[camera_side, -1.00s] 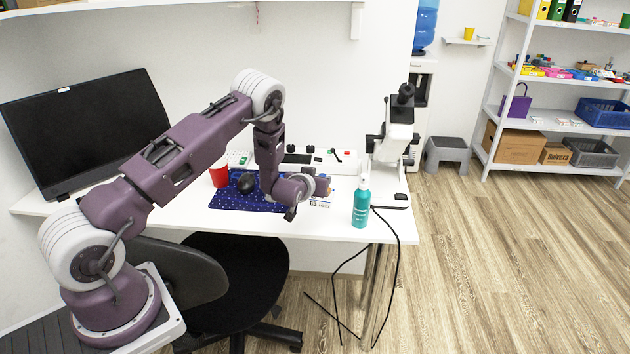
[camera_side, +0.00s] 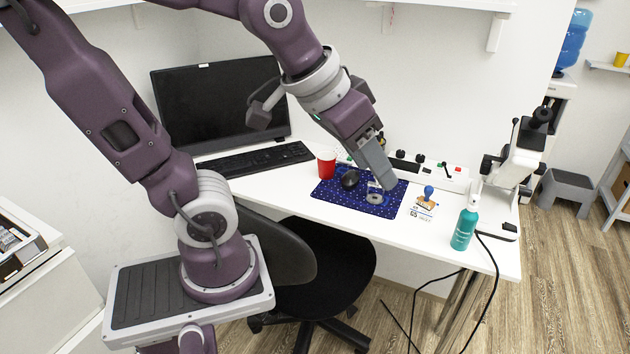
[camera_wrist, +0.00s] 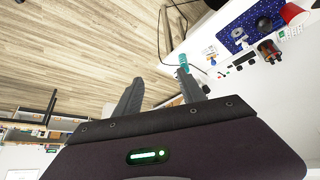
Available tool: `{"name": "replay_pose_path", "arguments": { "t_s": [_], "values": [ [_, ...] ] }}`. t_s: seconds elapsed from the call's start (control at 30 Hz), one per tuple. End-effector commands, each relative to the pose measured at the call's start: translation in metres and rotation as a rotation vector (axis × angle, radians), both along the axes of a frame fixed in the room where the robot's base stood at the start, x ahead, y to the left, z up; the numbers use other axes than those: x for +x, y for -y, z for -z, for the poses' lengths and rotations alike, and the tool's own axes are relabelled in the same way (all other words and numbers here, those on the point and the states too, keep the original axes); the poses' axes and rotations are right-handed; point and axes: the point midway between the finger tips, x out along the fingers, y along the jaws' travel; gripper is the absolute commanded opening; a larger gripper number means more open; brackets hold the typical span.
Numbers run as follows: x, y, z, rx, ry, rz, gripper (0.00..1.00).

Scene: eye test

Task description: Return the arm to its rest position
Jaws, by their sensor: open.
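My gripper (camera_side: 376,166) is seen nearly side-on in the side view, pointing down and right in front of the desk's blue mat.
The white desk (camera_side: 290,185) carries a blue mat (camera_side: 330,195), red cup (camera_side: 326,162), black mouse (camera_side: 349,180), blue-handled stamp (camera_side: 427,196), teal bottle (camera_side: 464,228) and microscope (camera_side: 522,152). A monitor (camera_side: 215,105) stands behind. A black chair (camera_side: 335,270) is in front.

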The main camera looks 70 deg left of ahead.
Motion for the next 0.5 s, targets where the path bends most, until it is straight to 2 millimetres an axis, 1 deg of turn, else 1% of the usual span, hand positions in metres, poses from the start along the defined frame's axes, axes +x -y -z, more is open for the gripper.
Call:
{"name": "replay_pose_path", "arguments": {
  "t_s": [0.03, 0.1, 0.2, 0.3, 0.5],
  "values": [
    [-0.029, 0.004, 0.0, 0.016, -0.013, 0.029, 0.47],
    [-0.061, 0.006, 0.005, 0.038, -0.047, 0.059, 0.47],
    [-0.083, 0.007, 0.011, 0.052, -0.073, 0.08, 0.47],
    [-0.088, 0.007, 0.012, 0.056, -0.081, 0.083, 0.47],
    [-0.087, 0.007, 0.012, 0.055, -0.08, 0.081, 0.47]
  ]
}}
